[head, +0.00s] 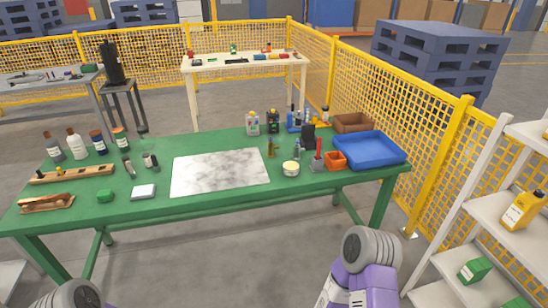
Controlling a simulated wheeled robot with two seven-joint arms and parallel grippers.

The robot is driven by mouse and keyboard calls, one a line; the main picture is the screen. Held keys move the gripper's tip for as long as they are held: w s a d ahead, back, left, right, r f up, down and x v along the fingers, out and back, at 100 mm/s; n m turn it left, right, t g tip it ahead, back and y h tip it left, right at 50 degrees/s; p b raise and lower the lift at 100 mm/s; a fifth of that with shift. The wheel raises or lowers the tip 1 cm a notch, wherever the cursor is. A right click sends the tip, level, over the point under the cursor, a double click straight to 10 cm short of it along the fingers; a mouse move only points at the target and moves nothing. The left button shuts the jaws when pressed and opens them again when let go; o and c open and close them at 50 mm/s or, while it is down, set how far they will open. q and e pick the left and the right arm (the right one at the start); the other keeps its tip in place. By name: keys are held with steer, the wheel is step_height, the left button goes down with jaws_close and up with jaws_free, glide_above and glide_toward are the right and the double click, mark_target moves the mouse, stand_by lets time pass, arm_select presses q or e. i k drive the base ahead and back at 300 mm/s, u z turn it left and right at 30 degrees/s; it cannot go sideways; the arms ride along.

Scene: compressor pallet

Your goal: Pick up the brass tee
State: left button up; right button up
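Neither of my grippers shows in the head view. Only grey and purple links of my arms show at the bottom edge, in front of the table and apart from the brass piece.
The plate (220,172) lies mid-table. Right of the brass piece are a round tin (291,169), an orange bin (334,160) and a blue tray (369,149). Bottles (76,146) stand at left. Yellow mesh fencing (400,110) and white shelves (500,200) are at right.

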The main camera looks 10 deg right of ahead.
mark_target(271, 147)
steer(key=k, duration=1)
steer(key=z, duration=0.5)
steer(key=i, duration=1.75)
steer(key=u, duration=0.9)
